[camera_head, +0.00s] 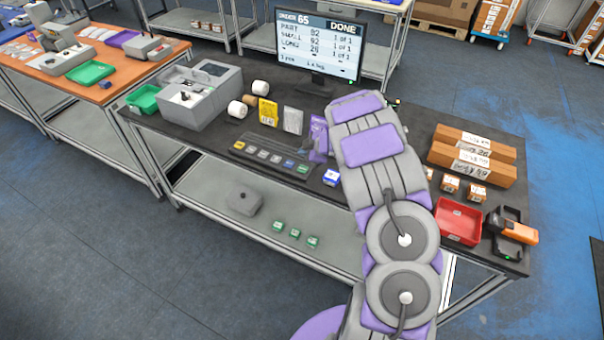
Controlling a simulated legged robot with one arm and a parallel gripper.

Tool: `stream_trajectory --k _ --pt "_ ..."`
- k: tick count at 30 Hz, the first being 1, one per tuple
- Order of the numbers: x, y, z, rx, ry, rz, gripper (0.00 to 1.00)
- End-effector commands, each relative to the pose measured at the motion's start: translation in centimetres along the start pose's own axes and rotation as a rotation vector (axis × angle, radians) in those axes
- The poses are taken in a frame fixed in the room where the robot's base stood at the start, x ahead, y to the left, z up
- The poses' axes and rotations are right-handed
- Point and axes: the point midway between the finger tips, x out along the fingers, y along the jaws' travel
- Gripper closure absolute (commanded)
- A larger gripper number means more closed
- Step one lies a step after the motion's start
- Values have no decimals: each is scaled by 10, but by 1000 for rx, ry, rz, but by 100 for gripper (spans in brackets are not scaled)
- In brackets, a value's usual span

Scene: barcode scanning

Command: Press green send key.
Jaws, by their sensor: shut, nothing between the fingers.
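A dark key panel (252,158) lies near the front edge of the black-topped table (215,140), with a row of several keys. The green key (303,168) is at the right end of the row, beside a blue key (289,163). Nothing visible covers the green key. My grey and purple arm reaches up over the table to the right of the panel.
A monitor (318,48) reading "DONE" stands behind. Yellow (268,112), white (293,120) and purple (318,138) packets stand behind the panel. A small blue-and-white box (331,178) sits right of it. Brown cartons (473,150), a red tray (459,222) and a scanner (512,229) lie farther right.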

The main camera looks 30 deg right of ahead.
Motion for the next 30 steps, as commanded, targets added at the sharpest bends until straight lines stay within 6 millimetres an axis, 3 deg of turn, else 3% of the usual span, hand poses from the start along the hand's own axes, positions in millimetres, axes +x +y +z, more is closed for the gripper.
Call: stream_trajectory --k 13,30 --pt "36 -28 19 -5 -4 1 100" --pt "39 -29 25 -3 -2 1 100"
